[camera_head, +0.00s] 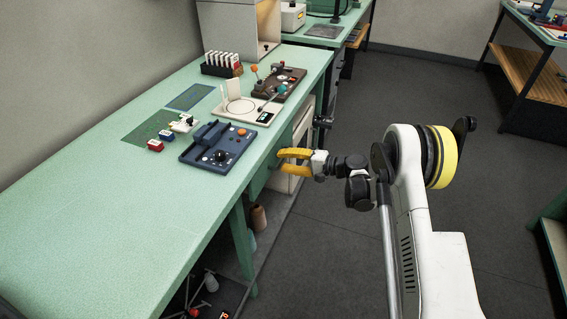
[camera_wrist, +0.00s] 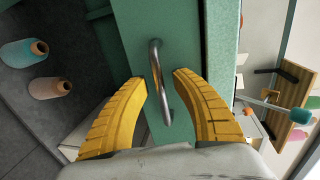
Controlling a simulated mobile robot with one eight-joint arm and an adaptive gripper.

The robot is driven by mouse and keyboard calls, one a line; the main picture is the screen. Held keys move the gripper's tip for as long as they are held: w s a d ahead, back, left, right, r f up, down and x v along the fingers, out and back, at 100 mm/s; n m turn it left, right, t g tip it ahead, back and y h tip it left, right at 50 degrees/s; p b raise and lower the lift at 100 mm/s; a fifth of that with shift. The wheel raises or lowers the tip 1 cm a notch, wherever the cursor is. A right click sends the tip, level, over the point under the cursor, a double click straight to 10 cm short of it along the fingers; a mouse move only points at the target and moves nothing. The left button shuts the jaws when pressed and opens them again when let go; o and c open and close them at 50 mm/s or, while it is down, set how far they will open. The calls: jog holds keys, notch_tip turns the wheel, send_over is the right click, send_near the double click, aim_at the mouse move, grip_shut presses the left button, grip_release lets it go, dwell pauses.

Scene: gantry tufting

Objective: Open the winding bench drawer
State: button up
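The winding bench (camera_head: 130,205) is the long pale green bench on the left. Its green drawer front (camera_head: 261,176), under the bench's right edge, is partly hidden by my gripper in the head view. In the wrist view the drawer front (camera_wrist: 185,28) fills the middle and carries a curved metal bar handle (camera_wrist: 154,58). My gripper (camera_wrist: 159,80) has two yellow fingers, spread apart, one on each side of the handle, with gaps visible. The gripper also shows in the head view (camera_head: 281,161), facing the drawer. I see no open gap at the drawer.
A navy control box (camera_head: 218,146), a cream device (camera_head: 241,111) and a brown lever box (camera_head: 279,82) stand on the bench. A green bench leg (camera_head: 241,240) and thread cones (camera_head: 258,218) are below.

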grip_shut()
jog(key=shift+d, duration=0.1)
jog(key=f+v, duration=0.2)
jog(key=v, duration=0.9)
jog(key=d+f+v, duration=0.1)
jog(key=f+v, duration=0.2)
jog(key=v, duration=0.9)
jog(key=shift+s+d, duration=0.15)
grip_release()
jog(key=shift+r, duration=0.15)
jog(key=v, duration=1.2)
jog(key=shift+d, duration=0.25)
